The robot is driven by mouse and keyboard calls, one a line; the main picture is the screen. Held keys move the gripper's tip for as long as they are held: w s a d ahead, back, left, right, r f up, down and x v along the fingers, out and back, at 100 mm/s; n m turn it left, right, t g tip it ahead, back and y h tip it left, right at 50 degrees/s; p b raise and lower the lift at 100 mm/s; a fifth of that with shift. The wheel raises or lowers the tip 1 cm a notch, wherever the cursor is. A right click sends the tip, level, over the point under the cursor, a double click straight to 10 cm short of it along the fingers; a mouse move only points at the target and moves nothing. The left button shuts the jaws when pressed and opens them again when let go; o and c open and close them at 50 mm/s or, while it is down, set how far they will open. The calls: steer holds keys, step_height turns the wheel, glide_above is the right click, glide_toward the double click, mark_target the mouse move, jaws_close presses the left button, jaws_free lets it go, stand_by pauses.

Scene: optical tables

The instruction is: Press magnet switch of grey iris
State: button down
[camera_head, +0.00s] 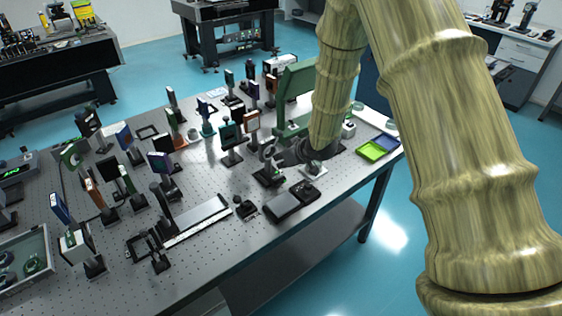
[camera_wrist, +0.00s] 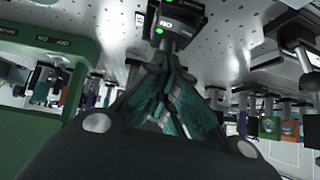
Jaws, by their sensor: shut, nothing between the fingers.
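A grey ring-shaped iris (camera_head: 267,151) stands upright on a dark base (camera_head: 268,179) near the front right of the optical table in the head view. My gripper (camera_head: 280,157) reaches in from the right, beside the iris and its post. In the wrist view, my gripper (camera_wrist: 168,58) is shut, with nothing between its fingers. Its tips are close to a black magnet base (camera_wrist: 180,22) with an "ON" label and green marks. I cannot tell whether they touch it. The iris ring is not clearly visible in the wrist view, and the arm hides part of the area.
The perforated optical table (camera_head: 205,185) holds several posts and mounts left of my gripper. A lime tray (camera_head: 372,150) lies at the right edge. A black flat box (camera_head: 282,206) lies at the front edge.

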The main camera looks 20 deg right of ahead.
steer(key=shift+s+d+r+b, duration=0.2)
steer(key=shift+r+b, duration=0.1)
steer(key=shift+b, duration=0.2)
steer(key=b+v, duration=0.2)
steer(key=v, duration=0.7)
steer(key=shift+d, duration=0.3)
steer(key=shift+w, duration=0.15)
steer(key=shift+w+d+f+b, duration=0.25)
steer(key=shift+w+b, duration=0.05)
steer(key=shift+b, duration=0.3)
steer(key=shift+a, duration=0.15)
steer(key=shift+s+a+r+y+b, duration=0.4)
steer(key=shift+a+r+y+b, duration=0.15)
steer(key=shift+a+b, duration=0.15)
